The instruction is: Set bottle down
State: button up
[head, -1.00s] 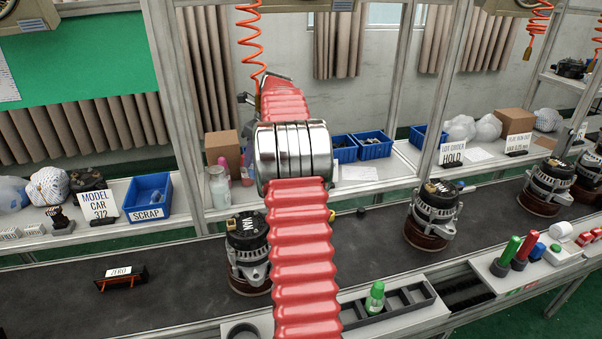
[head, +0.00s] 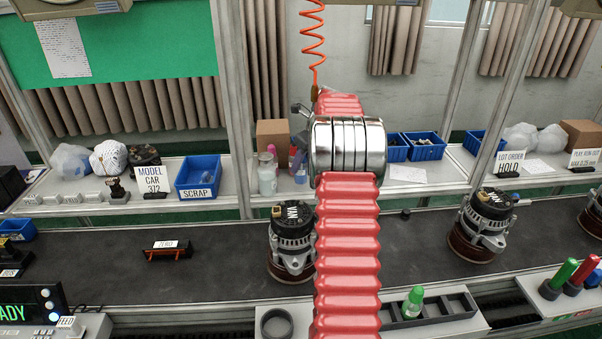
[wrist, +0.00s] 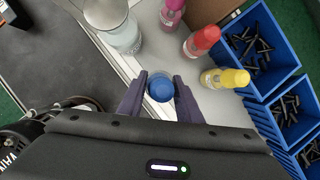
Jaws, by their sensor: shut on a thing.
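In the wrist view my gripper (wrist: 160,92) is shut on a bottle with a round blue cap (wrist: 160,88), seen from above between the two dark fingers. Its body is mostly hidden below the cap. It is over the pale shelf (wrist: 150,58), beside the dark conveyor; I cannot tell whether its base touches the shelf. A magenta bottle (wrist: 172,12), a red bottle (wrist: 202,42) and a yellow bottle (wrist: 225,78) stand close by. In the head view my red arm hides most of the gripper area.
A glass jar (wrist: 112,24) stands left of the bottles, a cardboard box (head: 273,134) behind. Blue bins (wrist: 262,52) of dark parts lie to the right. An alternator (head: 291,243) sits on the conveyor (head: 220,240). A green-capped bottle (head: 413,302) stands in the front tray.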

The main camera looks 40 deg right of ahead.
aim_at(301, 172)
jog(key=shift+f, duration=0.1)
jog(key=shift+f, duration=1.75)
jog(key=o, duration=1.1)
jog(key=shift+f, duration=0.1)
jog(key=v, duration=1.2)
